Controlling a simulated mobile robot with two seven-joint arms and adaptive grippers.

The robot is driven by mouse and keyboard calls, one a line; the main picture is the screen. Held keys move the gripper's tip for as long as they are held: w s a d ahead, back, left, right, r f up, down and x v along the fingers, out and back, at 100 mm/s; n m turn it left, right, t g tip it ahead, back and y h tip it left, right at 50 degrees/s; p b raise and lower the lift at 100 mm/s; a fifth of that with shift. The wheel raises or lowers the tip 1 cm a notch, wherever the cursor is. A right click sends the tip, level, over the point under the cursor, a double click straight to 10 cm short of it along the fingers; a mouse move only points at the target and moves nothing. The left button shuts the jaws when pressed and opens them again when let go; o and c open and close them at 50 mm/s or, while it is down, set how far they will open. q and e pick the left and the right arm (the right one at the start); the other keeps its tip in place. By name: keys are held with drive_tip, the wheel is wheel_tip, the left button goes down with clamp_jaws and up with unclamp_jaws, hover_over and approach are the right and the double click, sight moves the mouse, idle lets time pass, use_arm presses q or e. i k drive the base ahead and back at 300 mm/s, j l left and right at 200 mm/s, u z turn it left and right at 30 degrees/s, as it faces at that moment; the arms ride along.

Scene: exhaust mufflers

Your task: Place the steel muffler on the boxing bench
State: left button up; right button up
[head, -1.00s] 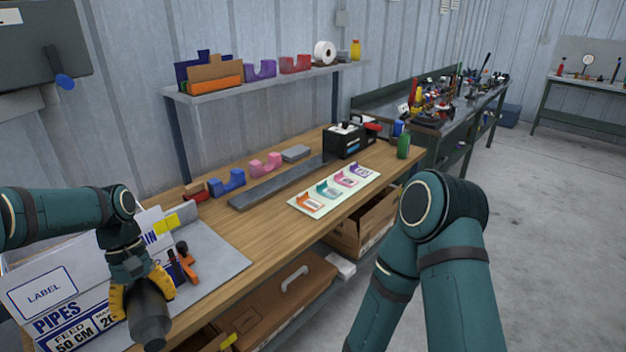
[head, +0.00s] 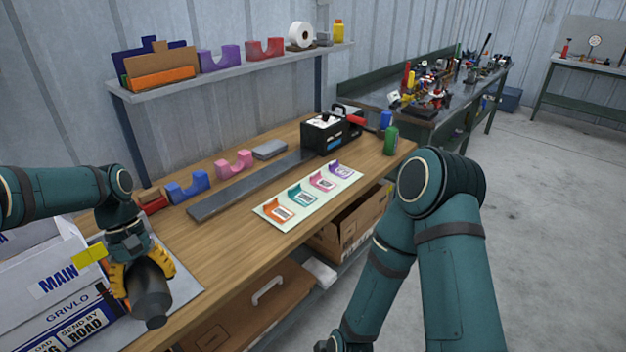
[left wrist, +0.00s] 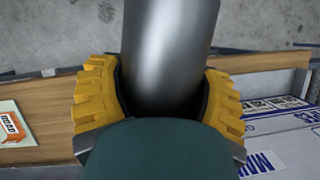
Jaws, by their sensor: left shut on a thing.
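The steel muffler (head: 150,292) is a dark grey cylinder with a narrower end, in the lower left of the head view. My left gripper (head: 137,272), with yellow fingers, is shut around it and holds it above the front left part of the bench. In the left wrist view the muffler (left wrist: 170,55) lies between the yellow finger pads of the gripper (left wrist: 160,95). The wooden bench (head: 225,217) runs from lower left to the middle. My right arm shows at the right; a small dark part at the lower edge may be its gripper, but its jaws do not show.
A white printed carton (head: 50,285) stands at the left end. A label sheet (head: 310,194), a grey bar (head: 240,190), coloured cradles (head: 187,187) and a black dispenser (head: 330,132) lie on the bench. A shelf (head: 230,66) stands behind. Bare wood lies in front of the bar.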

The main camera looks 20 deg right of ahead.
sight(223, 249)
drive_tip(key=i+l, duration=0.3)
drive_tip(key=l, duration=0.15)
drive_tip(key=i+l, duration=0.25)
drive_tip(key=l, duration=0.2)
drive_tip(key=i+l, duration=0.3)
drive_tip(key=l, duration=0.1)
